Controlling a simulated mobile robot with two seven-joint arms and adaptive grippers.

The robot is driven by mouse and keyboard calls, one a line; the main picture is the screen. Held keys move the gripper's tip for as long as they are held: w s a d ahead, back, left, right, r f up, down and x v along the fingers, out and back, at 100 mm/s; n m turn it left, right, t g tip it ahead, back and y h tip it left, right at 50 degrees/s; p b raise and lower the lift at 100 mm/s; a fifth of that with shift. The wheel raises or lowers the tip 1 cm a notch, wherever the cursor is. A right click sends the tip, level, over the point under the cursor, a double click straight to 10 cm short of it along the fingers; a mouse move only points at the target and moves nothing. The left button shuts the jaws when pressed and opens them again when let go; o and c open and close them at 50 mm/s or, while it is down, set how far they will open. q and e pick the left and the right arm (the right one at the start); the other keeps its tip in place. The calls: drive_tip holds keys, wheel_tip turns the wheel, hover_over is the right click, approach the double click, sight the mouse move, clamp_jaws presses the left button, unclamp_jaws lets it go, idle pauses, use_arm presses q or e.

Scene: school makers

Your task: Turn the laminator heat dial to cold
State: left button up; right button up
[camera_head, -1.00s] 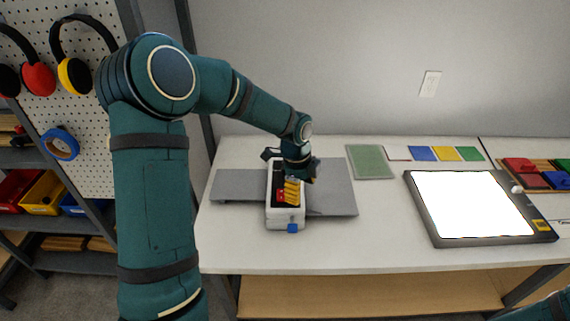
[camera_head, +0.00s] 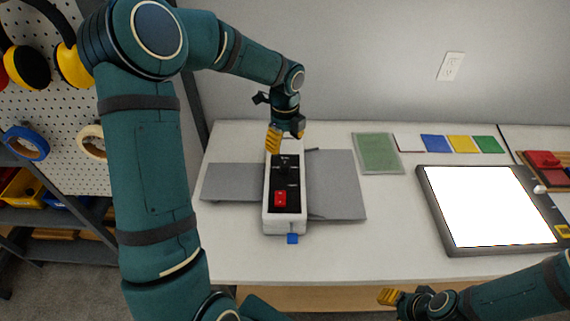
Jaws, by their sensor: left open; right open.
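The laminator (camera_head: 299,216) is a white, narrow body with a black top panel, standing on the table with grey trays (camera_head: 336,186) on both sides. A red switch (camera_head: 281,199) shows near the panel's front end, and a blue piece (camera_head: 292,239) sticks out at the front. Small labels show on the panel, too small to read. The heat dial cannot be made out clearly. My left gripper (camera_head: 274,140), with yellow fingertips, is open above the laminator's far end and hides part of it. My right gripper (camera_head: 388,297) is open at the bottom, apart from the laminator.
A bright light pad (camera_head: 424,216) lies to the right on the table. A green mat (camera_head: 377,153) and several coloured squares (camera_head: 463,143) lie along the back. A pegboard (camera_head: 75,115) with ear defenders and tape rolls stands at left. The table's front strip is clear.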

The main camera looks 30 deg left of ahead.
sight(285, 164)
use_arm(q)
wheel_tip(285, 164, down, 10)
drive_tip(key=shift+r+b, duration=0.1)
drive_tip(key=shift+b, duration=0.65)
clamp_jaws()
